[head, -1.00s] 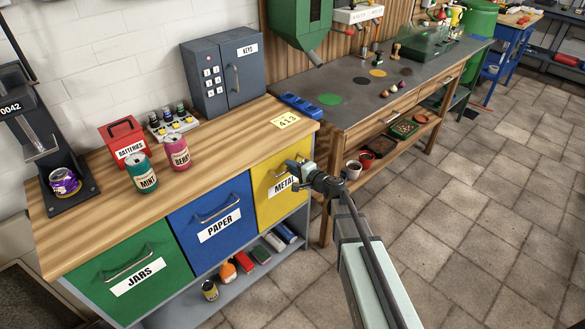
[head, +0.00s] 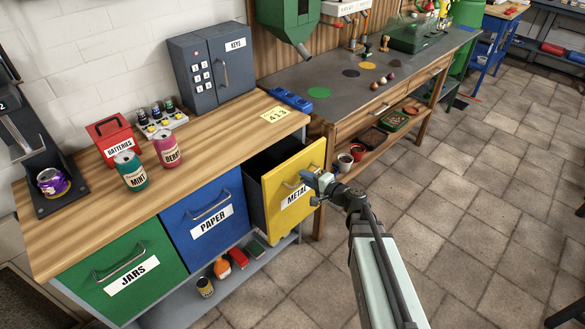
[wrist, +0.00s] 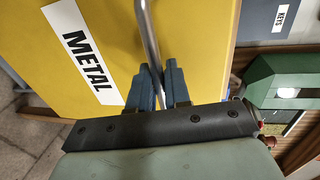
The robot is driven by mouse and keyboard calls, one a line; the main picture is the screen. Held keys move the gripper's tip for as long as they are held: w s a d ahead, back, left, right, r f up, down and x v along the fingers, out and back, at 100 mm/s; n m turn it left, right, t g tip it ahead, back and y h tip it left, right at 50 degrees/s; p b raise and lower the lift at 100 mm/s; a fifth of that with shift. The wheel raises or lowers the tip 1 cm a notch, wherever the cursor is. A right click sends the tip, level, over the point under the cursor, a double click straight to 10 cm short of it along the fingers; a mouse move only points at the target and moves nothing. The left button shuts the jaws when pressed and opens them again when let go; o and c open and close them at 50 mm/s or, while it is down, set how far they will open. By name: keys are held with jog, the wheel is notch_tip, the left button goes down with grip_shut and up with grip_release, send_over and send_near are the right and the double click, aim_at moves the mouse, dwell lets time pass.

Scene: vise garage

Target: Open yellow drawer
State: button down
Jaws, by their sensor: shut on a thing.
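The yellow drawer (head: 286,196), labelled METAL, is pulled out from the bench cabinet, and its dark inside shows behind the front. My gripper (head: 318,182) is at the drawer front, shut on its metal handle. In the wrist view the handle (wrist: 147,40) runs between the two blue fingers of my gripper (wrist: 156,84), and the yellow drawer front (wrist: 195,35) fills much of the picture. In the head view the handle is mostly hidden by my gripper.
The blue PAPER drawer (head: 205,217) and green JARS drawer (head: 125,268) are closed. Cans, a red BATTERIES box (head: 117,138) and a grey KEYS cabinet (head: 212,70) stand on the wooden top. A workbench (head: 370,75) stands behind. The tiled floor (head: 450,200) at right is clear.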

jog(key=f+v, duration=0.2)
jog(key=v, duration=0.8)
jog(key=shift+s+d, duration=0.3)
jog(key=c, duration=1.3)
grip_release()
jog(key=shift+w, duration=0.1)
